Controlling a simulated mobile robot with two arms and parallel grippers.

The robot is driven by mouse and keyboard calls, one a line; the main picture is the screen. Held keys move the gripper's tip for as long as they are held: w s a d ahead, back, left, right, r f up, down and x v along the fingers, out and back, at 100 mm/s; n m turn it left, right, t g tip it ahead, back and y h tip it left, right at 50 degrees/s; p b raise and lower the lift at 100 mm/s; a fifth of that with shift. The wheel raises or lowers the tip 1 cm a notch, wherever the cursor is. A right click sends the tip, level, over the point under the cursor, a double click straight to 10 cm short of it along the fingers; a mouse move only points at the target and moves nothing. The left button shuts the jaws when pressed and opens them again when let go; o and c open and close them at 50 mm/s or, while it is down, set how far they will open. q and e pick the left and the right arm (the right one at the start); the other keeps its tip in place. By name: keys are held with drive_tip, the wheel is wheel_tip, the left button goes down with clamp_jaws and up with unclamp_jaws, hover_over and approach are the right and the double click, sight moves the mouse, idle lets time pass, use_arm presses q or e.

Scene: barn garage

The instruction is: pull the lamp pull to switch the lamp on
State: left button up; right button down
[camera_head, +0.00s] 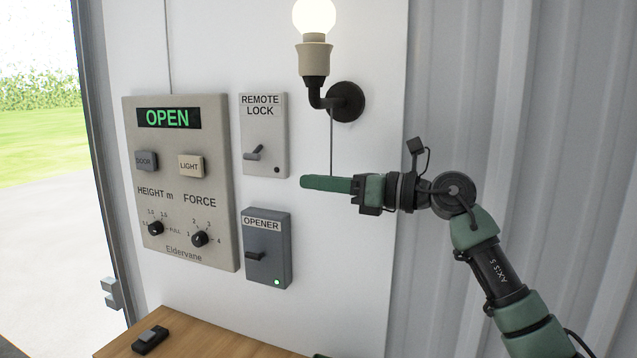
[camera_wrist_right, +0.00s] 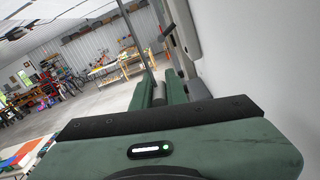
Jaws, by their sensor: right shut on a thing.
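The lamp (camera_head: 316,60) is on the white wall panel at the top of the head view, and its bulb glows bright. The thin cord of the lamp pull (camera_head: 331,150) hangs straight down from the lamp's dark bracket. It runs to the fingers of my right gripper (camera_head: 308,183), which is shut on the pull below the lamp. The fingers hide the pull's lower end in the head view. In the right wrist view the green fingers (camera_wrist_right: 162,92) are close together. My left gripper is not in view.
A control panel (camera_head: 185,255) reading OPEN, a remote lock switch (camera_head: 264,115) and an opener switch box (camera_head: 270,270) are on the wall left of and below the gripper. A wooden bench top (camera_head: 215,335) with a small dark device (camera_head: 150,340) is below.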

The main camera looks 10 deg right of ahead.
wheel_tip(320, 180, down, 3)
drive_tip(key=shift+r+b, duration=0.1)
drive_tip(key=shift+b, duration=0.9)
drive_tip(key=c, duration=1.4)
unclamp_jaws()
drive_tip(key=shift+d, duration=0.1)
drive_tip(key=b+v, duration=0.3)
drive_tip(key=v, duration=0.4)
drive_tip(key=shift+s+d, duration=0.25)
drive_tip(key=shift+d, duration=0.05)
